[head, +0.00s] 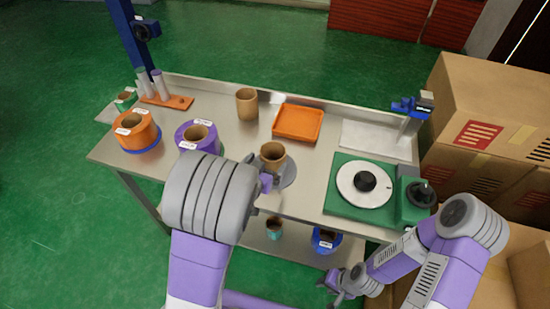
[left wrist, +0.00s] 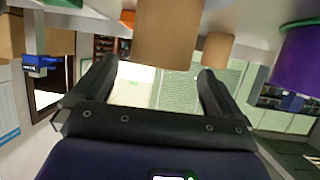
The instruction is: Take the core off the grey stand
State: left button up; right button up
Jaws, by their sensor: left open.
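A brown cardboard core (head: 273,152) stands upright on the grey round stand (head: 288,174) near the front middle of the table. My left gripper (head: 268,181) is at the near side of this core, low beside it. In the left wrist view the gripper (left wrist: 155,72) is open, and a core (left wrist: 168,30) shows large ahead between its two fingers. I cannot tell whether either finger touches it. My left arm hides part of the table front. My right gripper (head: 338,285) hangs low in front of the table, away from the core; its jaw opening is too small to judge.
Another brown core (head: 247,101) stands behind, left of an orange tray (head: 298,123). A purple roll (head: 211,143) and an orange roll (head: 145,136) stand on the left. A green machine with a white disc (head: 351,197) is on the right. Cardboard boxes (head: 500,105) stand right of the table.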

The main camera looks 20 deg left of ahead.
aim_at(277, 146)
pick_arm(q)
jog(key=shift+x, duration=0.9)
jog(key=x, duration=0.1)
jog(key=b+x, duration=0.1)
jog(key=x, duration=0.1)
jog(key=b+x, duration=0.1)
jog(key=x, duration=0.1)
jog(key=shift+w+a+r, duration=0.1)
jog(key=shift+r, duration=0.3)
jog(key=shift+c, duration=0.3)
jog(key=c, duration=0.7)
